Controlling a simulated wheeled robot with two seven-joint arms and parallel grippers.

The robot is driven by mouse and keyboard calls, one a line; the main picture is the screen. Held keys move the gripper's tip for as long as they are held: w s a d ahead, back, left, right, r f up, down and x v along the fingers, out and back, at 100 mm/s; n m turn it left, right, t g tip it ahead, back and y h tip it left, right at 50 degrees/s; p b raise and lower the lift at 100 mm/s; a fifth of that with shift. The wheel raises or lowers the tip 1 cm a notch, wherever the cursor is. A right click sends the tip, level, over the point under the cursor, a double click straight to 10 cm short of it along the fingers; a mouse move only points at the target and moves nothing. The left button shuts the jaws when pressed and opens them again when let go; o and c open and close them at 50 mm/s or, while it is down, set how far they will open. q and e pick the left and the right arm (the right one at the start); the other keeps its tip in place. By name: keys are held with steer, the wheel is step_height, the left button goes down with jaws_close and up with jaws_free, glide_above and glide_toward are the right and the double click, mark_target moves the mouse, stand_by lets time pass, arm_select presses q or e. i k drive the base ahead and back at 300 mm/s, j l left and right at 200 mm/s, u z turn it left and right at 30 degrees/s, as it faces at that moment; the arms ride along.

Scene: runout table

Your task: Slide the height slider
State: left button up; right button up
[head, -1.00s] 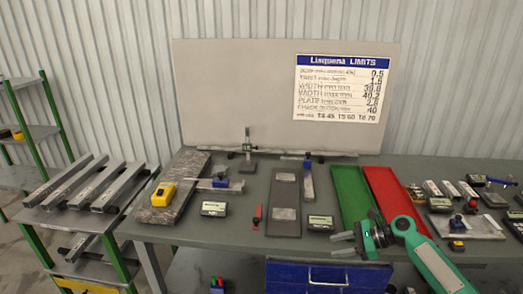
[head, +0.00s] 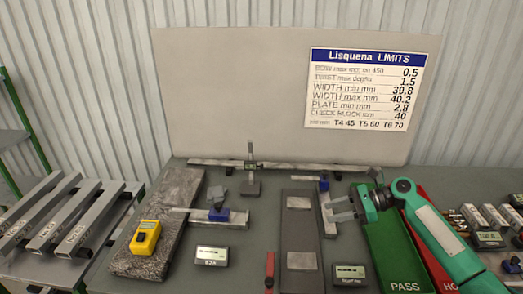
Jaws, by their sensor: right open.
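A small upright height gauge (head: 251,172) stands at the back of the table, a thin post on a dark base with a slider part way up. The slider is too small to make out in detail. My right gripper (head: 337,208) is at the right of the gauge and nearer to me, apart from it. Its grey fingers are open and point left, close to an upright-lying caliper (head: 327,214) with a blue slider. I cannot tell whether they touch it. My left gripper is out of view.
A caliper with a blue slider (head: 218,215) lies across the granite block (head: 165,215), beside a yellow device (head: 145,236). A dark plate (head: 299,235) lies mid-table. Readout boxes (head: 212,256) stand in front. Green PASS tray (head: 395,250) and red tray (head: 438,243) are at right.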

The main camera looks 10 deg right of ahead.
mark_target(250, 166)
steer(key=i, duration=1.05)
